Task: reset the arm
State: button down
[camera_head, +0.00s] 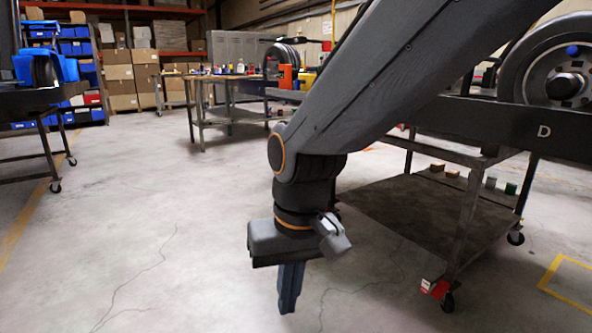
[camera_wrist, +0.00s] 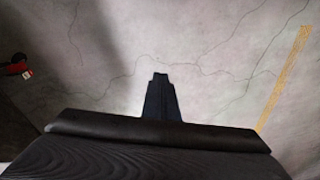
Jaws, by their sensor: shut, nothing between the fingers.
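My gripper (camera_head: 289,300) hangs straight down over the bare concrete floor, left of the kart stand marked D. Its fingers are together with nothing between them. In the wrist view my gripper (camera_wrist: 160,77) shows as one dark narrow shape pointing at the cracked floor. My arm comes down from the upper right of the head view and hides part of the stand behind it.
The kart stand (camera_head: 482,115) at right carries a wheel (camera_head: 560,65), and small items lie on its lower shelf (camera_head: 400,205). A workbench (camera_head: 225,112) and a blue-bin shelf (camera_head: 75,50) stand behind. Another wheeled stand (camera_head: 40,98) is at left. Floor at left centre is clear.

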jog(key=s+n, duration=0.3)
jog(key=s, duration=0.8)
jog(key=d+r+m+p, duration=0.2)
jog(key=d+r+p, duration=0.5)
jog(key=p, duration=0.5)
jog(key=d+r+m+p, duration=0.2)
jog(key=d+r+p, duration=0.4)
jog(key=r+p, duration=0.6)
jog(key=d+r+m+h+p, duration=0.1)
jog(key=d+r+m+p, duration=0.1)
jog(key=d+r+p, duration=0.5)
notch_tip(320, 180, up, 3)
jog(key=p, duration=0.7)
jog(key=shift+d+r+m+g, duration=0.15)
jog(key=shift+d+m+g, duration=0.2)
jog(key=shift+m+g, duration=0.05)
